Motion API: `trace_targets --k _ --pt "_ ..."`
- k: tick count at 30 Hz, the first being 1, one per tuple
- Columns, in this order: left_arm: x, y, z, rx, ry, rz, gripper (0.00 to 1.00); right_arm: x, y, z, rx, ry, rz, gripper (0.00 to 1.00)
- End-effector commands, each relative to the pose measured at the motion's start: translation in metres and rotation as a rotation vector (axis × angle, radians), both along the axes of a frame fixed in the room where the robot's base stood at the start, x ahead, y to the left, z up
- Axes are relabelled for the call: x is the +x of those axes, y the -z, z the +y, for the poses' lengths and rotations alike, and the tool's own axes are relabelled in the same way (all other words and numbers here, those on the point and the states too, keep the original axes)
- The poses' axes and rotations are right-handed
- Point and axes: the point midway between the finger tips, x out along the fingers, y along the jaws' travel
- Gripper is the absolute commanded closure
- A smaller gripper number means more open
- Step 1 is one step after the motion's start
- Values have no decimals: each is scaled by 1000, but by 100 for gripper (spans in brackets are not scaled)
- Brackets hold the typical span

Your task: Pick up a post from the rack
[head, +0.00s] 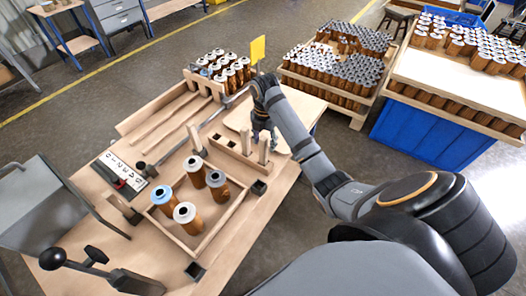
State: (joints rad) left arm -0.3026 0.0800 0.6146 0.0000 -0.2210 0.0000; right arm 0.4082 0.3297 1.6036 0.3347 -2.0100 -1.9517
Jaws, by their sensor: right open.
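The wooden rack (228,158) stands on the workbench, right of its middle. Two pale upright posts show at it, one post (246,143) nearer its middle and another post (264,150) at its right end. My right gripper (264,133) is open and points down just above and behind these posts. It looks empty, and its fingertips are small and partly dark against the bench. I cannot tell whether it touches a post. My left gripper is not in view.
A shallow wooden tray (214,235) with several filter cartridges stands in front of the rack. More cartridges (226,68) stand at the bench's back, near a yellow flag (258,49). A metal rod (190,137) crosses the bench. Loaded pallets stand beyond, to the right.

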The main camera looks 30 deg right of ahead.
Motion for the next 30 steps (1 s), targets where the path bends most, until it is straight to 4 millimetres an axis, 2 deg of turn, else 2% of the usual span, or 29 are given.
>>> trace_targets --k 1,3,5,9,13,19,30 --pt "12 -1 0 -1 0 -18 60 0 0 0 0 0 0 49" --pt "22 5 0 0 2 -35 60 1 7 0 0 0 0 49" --pt "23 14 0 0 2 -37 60 2 15 1 0 0 -1 49" --pt "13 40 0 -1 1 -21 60 7 39 1 0 0 0 49" --pt "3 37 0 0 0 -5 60 6 50 1 0 0 1 49" --pt "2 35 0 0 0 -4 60 6 50 1 0 0 0 49" --pt "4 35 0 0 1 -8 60 6 50 1 0 0 0 99"
